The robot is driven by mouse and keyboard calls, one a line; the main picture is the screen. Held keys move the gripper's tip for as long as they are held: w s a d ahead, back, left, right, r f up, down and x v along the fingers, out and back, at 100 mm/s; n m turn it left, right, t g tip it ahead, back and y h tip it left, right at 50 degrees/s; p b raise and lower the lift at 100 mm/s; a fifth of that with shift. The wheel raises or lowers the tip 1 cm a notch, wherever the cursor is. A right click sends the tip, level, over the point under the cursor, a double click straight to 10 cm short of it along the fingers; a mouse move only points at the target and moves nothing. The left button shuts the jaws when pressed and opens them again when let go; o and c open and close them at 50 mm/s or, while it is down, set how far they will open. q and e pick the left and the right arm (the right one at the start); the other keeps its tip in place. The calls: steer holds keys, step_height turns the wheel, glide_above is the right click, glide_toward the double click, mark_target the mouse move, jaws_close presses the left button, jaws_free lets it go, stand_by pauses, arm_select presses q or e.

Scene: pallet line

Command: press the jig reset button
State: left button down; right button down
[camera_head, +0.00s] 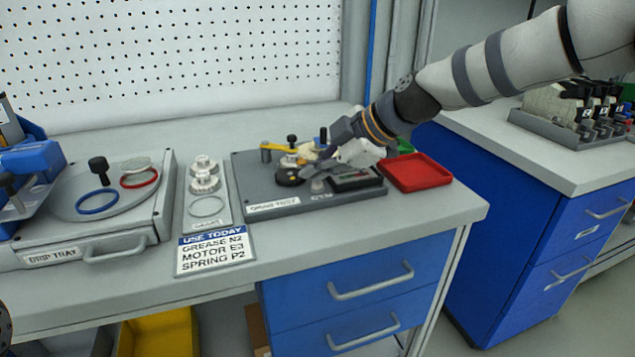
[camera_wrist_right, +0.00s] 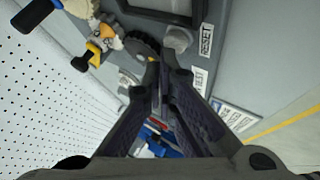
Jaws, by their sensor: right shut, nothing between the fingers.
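The grey test jig (camera_head: 245,180) lies on the bench. Its grey reset button (camera_head: 318,186) is a small round knob at the jig's front edge, and the button also shows in the wrist view (camera_wrist_right: 178,39) beside a white RESET label (camera_wrist_right: 205,40). My right gripper (camera_head: 308,172) is shut and empty, low over the jig, just behind and left of the button. In the wrist view its fingertips (camera_wrist_right: 163,76) show close to the button; whether they touch it I cannot tell. My left gripper is not in view.
A black knob and yellow clamp (camera_head: 285,150) stand behind. A red tray (camera_head: 415,172) is to the right.

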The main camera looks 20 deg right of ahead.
mark_target(317, 185)
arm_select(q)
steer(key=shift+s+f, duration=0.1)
arm_select(e)
steer(key=shift+f, duration=0.5)
stand_by(0.5)
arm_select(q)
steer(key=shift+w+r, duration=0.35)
arm_select(e)
steer(key=shift+r, duration=1)
